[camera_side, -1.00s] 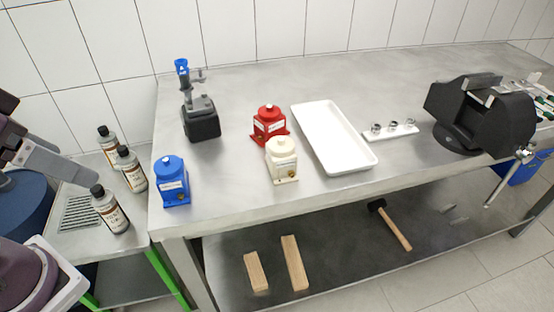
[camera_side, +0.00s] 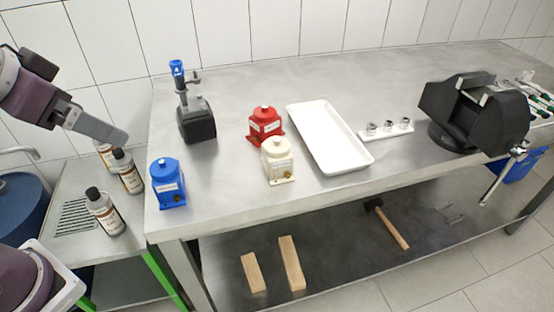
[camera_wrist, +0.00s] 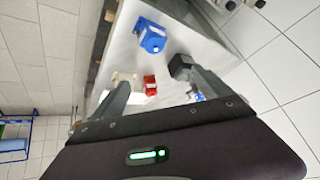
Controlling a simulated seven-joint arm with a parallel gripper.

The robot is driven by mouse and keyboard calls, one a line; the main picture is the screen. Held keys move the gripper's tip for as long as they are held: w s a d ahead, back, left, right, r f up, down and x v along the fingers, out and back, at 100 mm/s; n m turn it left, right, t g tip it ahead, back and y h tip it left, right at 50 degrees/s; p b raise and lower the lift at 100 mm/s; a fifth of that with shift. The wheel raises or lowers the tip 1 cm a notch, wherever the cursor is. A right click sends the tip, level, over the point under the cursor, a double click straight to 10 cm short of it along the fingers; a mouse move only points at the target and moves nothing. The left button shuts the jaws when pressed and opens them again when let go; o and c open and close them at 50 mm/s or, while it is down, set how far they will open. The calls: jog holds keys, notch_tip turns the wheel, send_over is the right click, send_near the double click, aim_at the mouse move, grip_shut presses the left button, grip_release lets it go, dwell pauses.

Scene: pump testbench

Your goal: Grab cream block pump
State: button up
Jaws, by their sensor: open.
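The cream block pump (camera_side: 278,162) stands upright on the steel bench in the side view, with a round cap on top and a small brass port low on its front. The red pump (camera_side: 265,124) is just behind it and the blue pump (camera_side: 167,184) is to its left. My gripper (camera_side: 120,138) is at the left, above the bottles and well apart from the cream pump. In the wrist view my gripper (camera_wrist: 165,88) has its fingers spread with nothing held. The cream pump (camera_wrist: 122,78) shows there partly behind the left finger, beside the red pump (camera_wrist: 150,85).
A black device with a blue top (camera_side: 197,122) stands behind the pumps. A white tray (camera_side: 325,165) lies right of them, then a strip of metal fittings (camera_side: 388,131) and a black vise (camera_side: 470,115). Several bottles (camera_side: 105,213) stand on the left side table. The bench's front middle is clear.

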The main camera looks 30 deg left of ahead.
jog(key=w+m+t, duration=0.1)
jog(key=w, duration=0.8)
jog(key=m+t+h, duration=0.2)
jog(key=m+h, duration=0.5)
jog(key=h, duration=0.4)
send_over(264, 151)
jog(key=f, duration=1.2)
jog(key=shift+w+a+f, duration=0.1)
jog(key=shift+w+f, duration=0.15)
jog(key=shift+f, duration=0.15)
notch_tip(264, 151, down, 7)
jog(key=shift+s+f, duration=0.1)
jog(key=shift+f, duration=0.1)
jog(key=x, duration=0.3)
jog(key=shift+r, duration=0.3)
grip_shut()
